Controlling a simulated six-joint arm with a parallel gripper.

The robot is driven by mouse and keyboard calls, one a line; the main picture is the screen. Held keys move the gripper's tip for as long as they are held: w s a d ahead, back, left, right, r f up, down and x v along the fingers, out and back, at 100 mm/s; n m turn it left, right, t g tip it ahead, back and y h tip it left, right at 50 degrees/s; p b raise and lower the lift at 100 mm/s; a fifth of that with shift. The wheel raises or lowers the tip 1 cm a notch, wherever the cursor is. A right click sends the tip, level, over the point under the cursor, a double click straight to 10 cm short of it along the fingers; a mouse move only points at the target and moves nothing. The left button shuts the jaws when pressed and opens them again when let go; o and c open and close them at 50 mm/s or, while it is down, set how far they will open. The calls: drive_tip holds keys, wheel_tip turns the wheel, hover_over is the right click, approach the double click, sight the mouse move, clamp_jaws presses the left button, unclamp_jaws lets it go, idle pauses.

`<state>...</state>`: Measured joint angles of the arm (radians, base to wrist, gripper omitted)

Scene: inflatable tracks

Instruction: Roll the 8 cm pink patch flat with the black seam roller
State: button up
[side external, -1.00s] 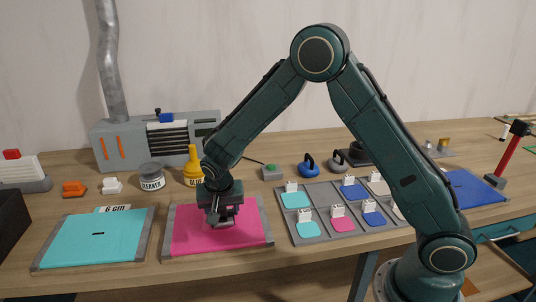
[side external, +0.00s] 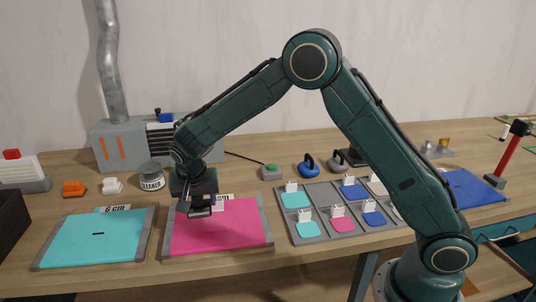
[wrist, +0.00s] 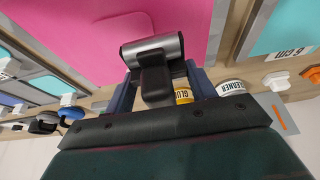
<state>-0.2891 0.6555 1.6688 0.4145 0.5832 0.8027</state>
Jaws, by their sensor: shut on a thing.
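My gripper (side external: 199,200) is shut on the seam roller, which has a black handle and a grey metal cylinder (wrist: 153,48) in the wrist view. In the side view the roller is small and dark, over the far left part of the pink sheet (side external: 225,228). I cannot tell whether it touches the sheet. The pink sheet also fills the upper left of the wrist view (wrist: 60,25). A faint outline near the roller there may be a pink patch lying on the sheet; its edges are hard to make out. Another pink patch (side external: 342,226) lies in the grey patch tray.
A turquoise sheet (side external: 95,245) lies to the left. The grey tray (side external: 318,233) with several patches is at the right. The cleaner tin (side external: 151,177) stands close behind my gripper. The yellow glue bottle (wrist: 183,95) shows in the wrist view.

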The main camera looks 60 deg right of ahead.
drive_tip(key=shift+r, duration=2.25)
